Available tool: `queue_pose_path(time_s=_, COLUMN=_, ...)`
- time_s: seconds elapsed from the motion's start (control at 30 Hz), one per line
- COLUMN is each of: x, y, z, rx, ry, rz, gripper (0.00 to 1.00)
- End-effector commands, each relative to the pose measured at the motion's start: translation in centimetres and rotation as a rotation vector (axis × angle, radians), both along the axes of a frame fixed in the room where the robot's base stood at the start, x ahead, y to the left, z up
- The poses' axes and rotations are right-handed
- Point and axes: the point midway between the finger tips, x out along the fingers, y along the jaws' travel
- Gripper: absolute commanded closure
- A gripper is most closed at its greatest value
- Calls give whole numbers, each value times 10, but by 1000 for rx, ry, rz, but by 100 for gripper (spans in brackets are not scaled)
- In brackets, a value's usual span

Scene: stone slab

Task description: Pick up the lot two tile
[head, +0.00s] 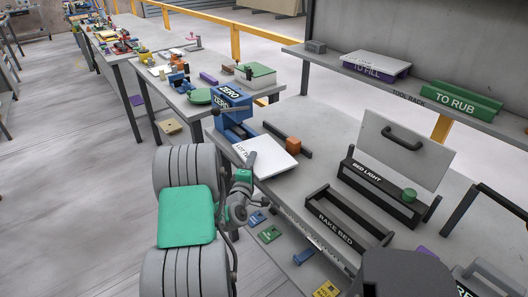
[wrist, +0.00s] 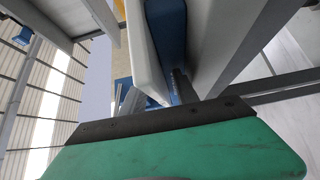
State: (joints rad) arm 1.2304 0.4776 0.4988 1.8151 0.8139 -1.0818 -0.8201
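The white tile (head: 268,158), with black lettering starting "LOT" along its left edge, sits tilted at the left edge of the bench, in front of the blue ZERO block. In the head view my gripper (head: 243,175) is at the tile's near-left edge. In the wrist view the tile shows edge-on as a pale slab (wrist: 146,50). Its lower end reaches between the two dark fingers of my gripper (wrist: 156,95). A strip of blue shows between the slab and the right finger, so the fingers look apart. The rest of the lettering is hidden or too small.
The blue ZERO block (head: 232,100) stands just behind the tile. A dark rail with an orange block (head: 293,144) lies to its right. A shelf holds a TO RUB box (head: 453,100).

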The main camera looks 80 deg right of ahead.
Motion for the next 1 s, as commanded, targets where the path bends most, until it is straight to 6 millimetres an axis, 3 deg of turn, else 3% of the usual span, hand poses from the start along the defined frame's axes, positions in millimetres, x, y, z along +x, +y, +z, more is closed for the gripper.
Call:
queue_pose_path(time_s=0.17, x=0, y=0, z=-1, rx=0, ry=0, rz=1, gripper=64)
queue_pose_path(time_s=0.6, x=1, y=0, z=0, rx=0, ry=-1, rz=1, gripper=100)
queue_pose_path(time_s=1.0, x=1, y=0, z=-1, rx=0, ry=-1, rz=1, gripper=100)
